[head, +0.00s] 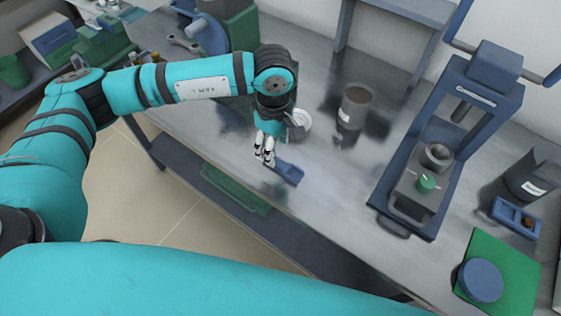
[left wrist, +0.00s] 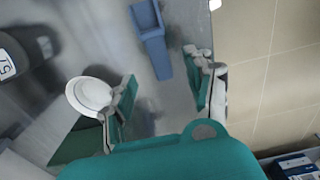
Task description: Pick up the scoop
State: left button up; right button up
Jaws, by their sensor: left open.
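The blue scoop (head: 287,172) lies on the grey metal bench near its front edge, and it also shows in the left wrist view (left wrist: 150,33). Its handle points toward my left gripper. My left gripper (head: 264,155) is open and points down beside the scoop. In the left wrist view the two fingers (left wrist: 165,75) stand apart, and the handle end shows between and beyond them. Nothing is held. In the head view the gripper is close to the near end of the scoop; I cannot tell its exact height. My right gripper is not in view.
A white dish (head: 302,122) stands right behind my left gripper. A dark labelled jar (head: 355,106) is farther back. The bench right of the scoop is clear.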

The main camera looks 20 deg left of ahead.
aim_at(276, 158)
pick_arm(q)
jog(key=shift+f, duration=0.5)
notch_tip(276, 158, down, 4)
jog(key=shift+d+f+p, duration=0.15)
jog(key=shift+f+p, duration=0.05)
jog(key=shift+p, duration=0.7)
jog(key=shift+f, duration=0.15)
jog(key=c, duration=1)
jog(key=shift+c, duration=0.2)
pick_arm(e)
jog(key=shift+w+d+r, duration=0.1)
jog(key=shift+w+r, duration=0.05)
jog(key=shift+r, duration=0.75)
